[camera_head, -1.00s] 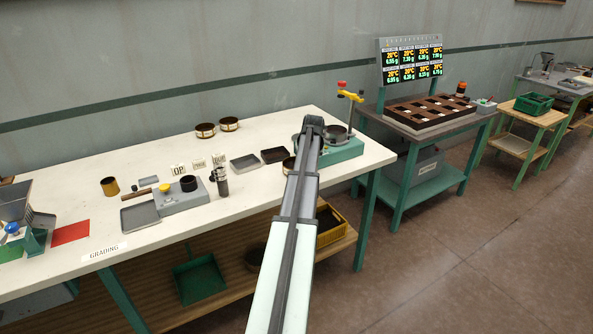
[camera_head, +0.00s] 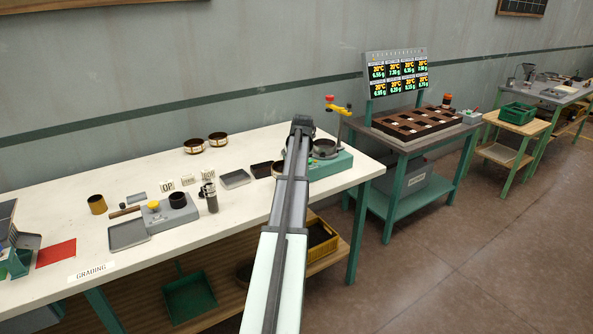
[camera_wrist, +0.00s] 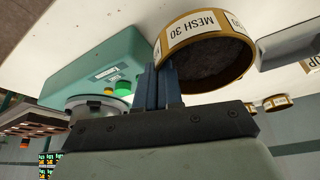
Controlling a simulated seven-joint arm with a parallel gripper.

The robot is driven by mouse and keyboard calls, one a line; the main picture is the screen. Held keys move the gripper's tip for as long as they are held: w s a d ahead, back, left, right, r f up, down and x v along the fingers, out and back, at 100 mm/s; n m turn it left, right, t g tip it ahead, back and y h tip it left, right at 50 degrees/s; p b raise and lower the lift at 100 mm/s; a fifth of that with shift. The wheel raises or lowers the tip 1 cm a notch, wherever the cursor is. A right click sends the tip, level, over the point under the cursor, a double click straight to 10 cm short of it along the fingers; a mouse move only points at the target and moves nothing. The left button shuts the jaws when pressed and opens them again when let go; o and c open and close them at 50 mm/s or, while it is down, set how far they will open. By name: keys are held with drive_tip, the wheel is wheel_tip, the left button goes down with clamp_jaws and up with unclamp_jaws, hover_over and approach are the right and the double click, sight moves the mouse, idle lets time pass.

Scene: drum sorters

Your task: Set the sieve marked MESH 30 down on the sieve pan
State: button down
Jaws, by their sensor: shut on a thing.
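The sieve marked MESH 30 (camera_wrist: 185,55) is a round brass-coloured ring with a white label and a dark inside. My gripper (camera_wrist: 160,87) is shut on its rim in the wrist view, with the blue fingers close together there. In the head view only a sliver of the sieve (camera_head: 278,168) shows beside my arm, which hides the gripper. A round grey metal pan, likely the sieve pan (camera_head: 325,150), sits on a teal machine (camera_head: 332,164) just right of my arm. Its grey rim also shows in the wrist view (camera_wrist: 92,107), apart from the held sieve.
Two brass sieves (camera_head: 218,139) stand at the back of the white table (camera_head: 130,170). A grey tray (camera_head: 235,179) and a dark tray (camera_head: 262,169) lie left of my arm.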

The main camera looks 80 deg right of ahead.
drive_tip(key=shift+r, duration=2.1)
drive_tip(key=s+d+r+m+g, duration=0.2)
drive_tip(key=s+d+r+m, duration=0.2)
drive_tip(key=d, duration=0.4)
drive_tip(key=s+d+r+m+g, duration=0.2)
drive_tip(key=s+d+r+m, duration=0.3)
drive_tip(key=s+d+m, duration=0.2)
drive_tip(key=shift+s+d, duration=0.35)
drive_tip(key=shift+s, duration=0.05)
drive_tip(key=shift+f, duration=0.1)
drive_tip(key=shift+f, duration=2.85)
drive_tip(key=shift+f, duration=1.1)
